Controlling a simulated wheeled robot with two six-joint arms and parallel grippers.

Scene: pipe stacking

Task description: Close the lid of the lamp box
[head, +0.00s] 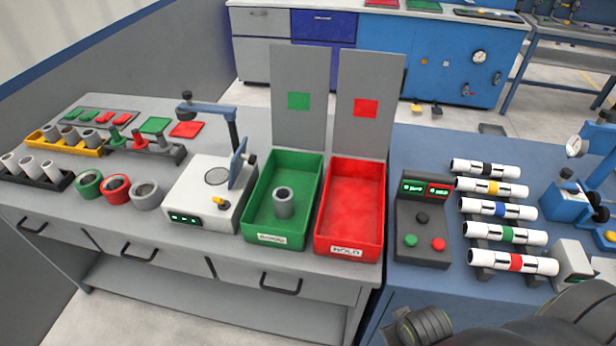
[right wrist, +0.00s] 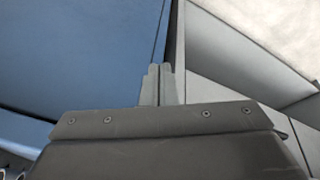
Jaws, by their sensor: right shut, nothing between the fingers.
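The white lamp box (head: 187,205) stands on the grey bench, left of the green tray. My left gripper is not in view.
A green tray (head: 256,232) holding a grey ring and a red tray (head: 322,235) stand right of the box, with tall grey panels (head: 300,75) behind. Loose rings (head: 146,194) lie to its left. A button panel (head: 422,225) and banded pipes (head: 490,187) are on the blue bench.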

